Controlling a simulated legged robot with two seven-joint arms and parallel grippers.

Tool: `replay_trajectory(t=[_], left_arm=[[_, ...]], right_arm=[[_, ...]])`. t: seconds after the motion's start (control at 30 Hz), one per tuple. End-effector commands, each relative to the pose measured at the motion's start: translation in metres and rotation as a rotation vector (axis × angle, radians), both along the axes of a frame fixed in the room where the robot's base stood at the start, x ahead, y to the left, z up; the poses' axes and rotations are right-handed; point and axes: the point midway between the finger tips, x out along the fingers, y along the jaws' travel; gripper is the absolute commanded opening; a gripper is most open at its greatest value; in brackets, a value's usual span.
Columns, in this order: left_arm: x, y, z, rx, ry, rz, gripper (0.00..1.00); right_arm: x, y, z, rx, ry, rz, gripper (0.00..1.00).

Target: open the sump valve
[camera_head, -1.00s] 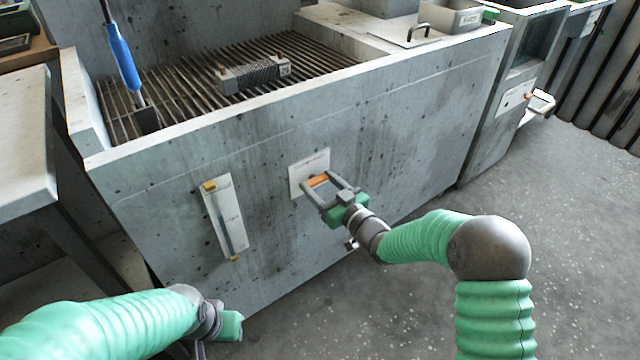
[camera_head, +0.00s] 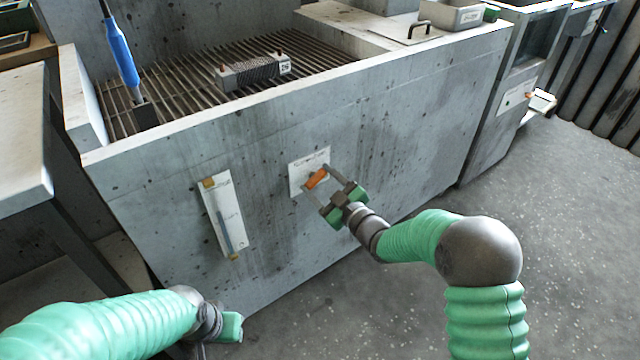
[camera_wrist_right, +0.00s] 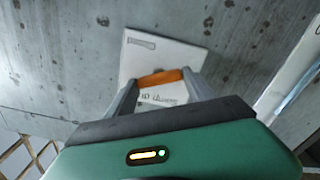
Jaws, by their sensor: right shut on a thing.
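The orange valve handle (camera_head: 315,180) sits at a white labelled plate (camera_head: 306,166) on the front wall of the grey housing (camera_head: 400,130). My right gripper (camera_head: 317,178) has a finger at each end of the handle and is shut on it. In the right wrist view the handle (camera_wrist_right: 160,77) spans between the two fingers, with the plate (camera_wrist_right: 150,52) behind. The handle is tilted in the head view, its right end higher. My left gripper (camera_head: 231,326) is low at the left, away from the wall; its fingers cannot be made out.
A sight gauge (camera_head: 225,215) is fixed on the wall left of the plate. A grey table (camera_head: 25,140) stands at the left. The floor at right (camera_head: 580,240) is clear.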

Motion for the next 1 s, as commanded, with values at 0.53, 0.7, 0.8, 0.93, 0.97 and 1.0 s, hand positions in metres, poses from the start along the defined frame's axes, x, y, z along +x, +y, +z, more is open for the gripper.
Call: replay_trajectory(t=[0.53,0.7,0.8,0.93,0.97,1.0], left_arm=[[0.000,0.000,-0.025,0.000,0.000,0.000,0.36],[0.000,0.000,-0.034,0.000,0.000,0.000,0.36],[0.000,0.000,-0.040,0.000,0.000,0.000,0.36],[0.000,0.000,-0.046,0.000,0.000,0.000,0.36],[0.000,0.000,-0.047,0.000,0.000,0.000,0.36],[0.000,0.000,-0.049,0.000,0.000,0.000,0.36]], right_arm=[[-0.002,0.003,-0.004,-0.417,-0.305,0.003,0.21],[-0.002,0.004,-0.005,-0.547,-0.401,0.003,0.21],[-0.002,0.004,-0.006,-0.620,-0.452,0.004,0.21],[-0.003,0.004,-0.006,-0.706,-0.514,0.005,0.21],[-0.003,0.005,-0.006,-0.723,-0.526,0.005,0.21],[-0.003,0.005,-0.007,-0.745,-0.543,0.005,0.21]])
